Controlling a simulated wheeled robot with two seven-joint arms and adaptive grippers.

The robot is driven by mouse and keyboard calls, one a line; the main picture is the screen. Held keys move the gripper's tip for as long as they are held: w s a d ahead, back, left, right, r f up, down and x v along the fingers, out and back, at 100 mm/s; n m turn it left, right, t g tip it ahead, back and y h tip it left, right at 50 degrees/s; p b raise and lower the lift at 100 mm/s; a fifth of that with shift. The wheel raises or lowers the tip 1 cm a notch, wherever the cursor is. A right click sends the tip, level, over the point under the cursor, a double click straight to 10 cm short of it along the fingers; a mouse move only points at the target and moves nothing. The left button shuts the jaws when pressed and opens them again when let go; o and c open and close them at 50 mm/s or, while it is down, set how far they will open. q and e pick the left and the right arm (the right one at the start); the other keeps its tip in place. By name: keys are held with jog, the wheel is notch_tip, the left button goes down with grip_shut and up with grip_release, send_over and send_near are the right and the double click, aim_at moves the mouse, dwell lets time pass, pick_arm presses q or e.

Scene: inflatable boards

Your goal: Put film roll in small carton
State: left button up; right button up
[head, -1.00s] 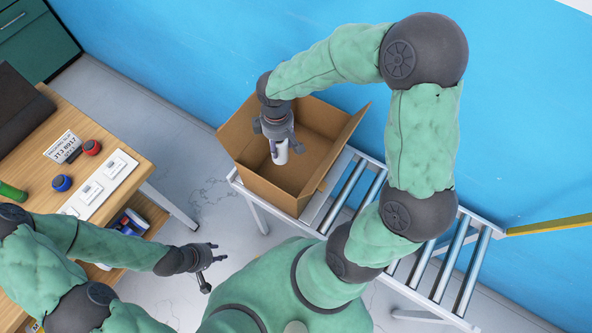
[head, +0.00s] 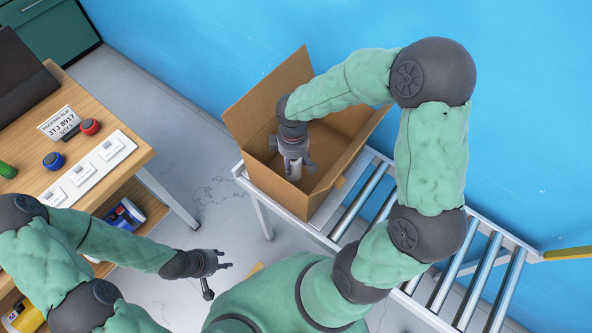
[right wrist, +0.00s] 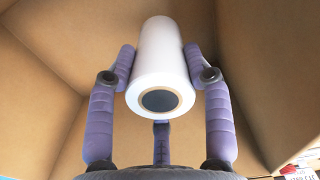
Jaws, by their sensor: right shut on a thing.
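The film roll (right wrist: 160,62) is a white cylinder with a dark core hole, held between the purple fingers of my right gripper (right wrist: 160,75). In the head view the roll (head: 294,170) shows as a small white end under my right gripper (head: 297,163). The small carton (head: 262,178) is an open brown box on the roller conveyor. The gripper and roll are inside its opening; the carton's walls surround them in the right wrist view. I cannot tell whether the roll touches the bottom. My left gripper (head: 216,262) is empty, fingers apart, over the floor.
The carton's raised flap (head: 270,95) stands at the back left. Conveyor rollers (head: 450,270) run to the right, along the blue wall. A wooden table (head: 125,140) at left holds a packing slip (head: 60,122), a red and a blue item and a white panel.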

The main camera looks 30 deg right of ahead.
aim_at(294, 170)
jog(key=shift+f+b, duration=1.05)
jog(key=shift+f, duration=1.75)
jog(key=shift+f, duration=0.15)
jog(key=o, duration=1.3)
notch_tip(294, 170, up, 11)
jog(key=p, duration=0.4)
jog(key=shift+f, duration=0.1)
jog(key=shift+r+p, duration=0.45)
jog(key=shift+r, duration=0.3)
